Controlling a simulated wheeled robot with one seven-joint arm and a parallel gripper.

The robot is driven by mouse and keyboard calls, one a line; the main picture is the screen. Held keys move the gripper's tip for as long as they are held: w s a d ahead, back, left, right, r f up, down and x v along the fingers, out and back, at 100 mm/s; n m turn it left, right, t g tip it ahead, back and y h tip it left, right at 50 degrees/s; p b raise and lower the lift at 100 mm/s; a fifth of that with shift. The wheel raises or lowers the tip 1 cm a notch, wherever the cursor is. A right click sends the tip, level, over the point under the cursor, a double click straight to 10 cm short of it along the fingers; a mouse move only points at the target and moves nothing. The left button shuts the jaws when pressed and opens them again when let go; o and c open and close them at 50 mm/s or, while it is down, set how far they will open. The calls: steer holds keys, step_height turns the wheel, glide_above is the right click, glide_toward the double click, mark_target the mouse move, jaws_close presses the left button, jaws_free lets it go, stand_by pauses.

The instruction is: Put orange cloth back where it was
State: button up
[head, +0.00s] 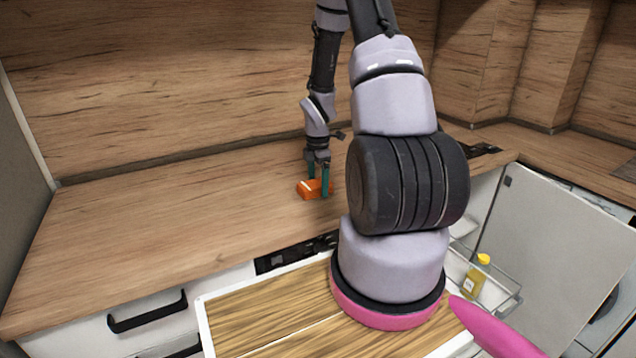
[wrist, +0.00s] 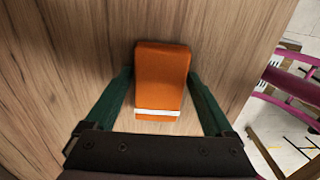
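The orange cloth (head: 308,189) is a folded block with a white stripe. It lies on the wooden countertop (head: 150,215) in the head view. In the wrist view the cloth (wrist: 162,80) sits between the two green fingers of my gripper (wrist: 160,95). The fingers are apart, with a narrow gap visible beside the cloth near the striped end; whether the tips touch it is hard to tell. In the head view my gripper (head: 319,172) points down at the cloth from above. My arm hides part of the countertop to the right.
To the right, a wire rack holds a yellow bottle (head: 475,278) beside an open white door (head: 560,240). The splashback rises behind. The left countertop is clear.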

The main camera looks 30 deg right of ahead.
step_height(320, 180, up, 13)
step_height(320, 180, up, 7)
steer(key=m+t, duration=0.1)
steer(key=m, duration=0.3)
glide_above(318, 182)
steer(key=s+a, duration=0.2)
steer(key=a, duration=0.1)
steer(key=shift+s+a+r+m+t+y, duration=0.35)
steer(key=shift+s+a+r+m+t, duration=0.7)
steer(key=shift+s+a+r+m, duration=1.45)
steer(key=shift+s+a+r+m+t+y, duration=0.3)
steer(key=shift+s+a+r+m+t, duration=0.9)
steer(key=shift+s+r+m, duration=2.6)
steer(key=shift+s+a+r+m+t+y, duration=0.35)
steer(key=shift+s+a+r+m+t, duration=0.5)
steer(key=shift+s+a+r+m, duration=1.65)
steer(key=shift+s+d+r+m, duration=0.1)
steer(key=shift+d+r+m, duration=0.15)
steer(key=shift+r, duration=0.25)
steer(key=shift+d+r+m, duration=0.2)
steer(key=shift+r+m, duration=0.05)
steer(key=shift+r, duration=0.2)
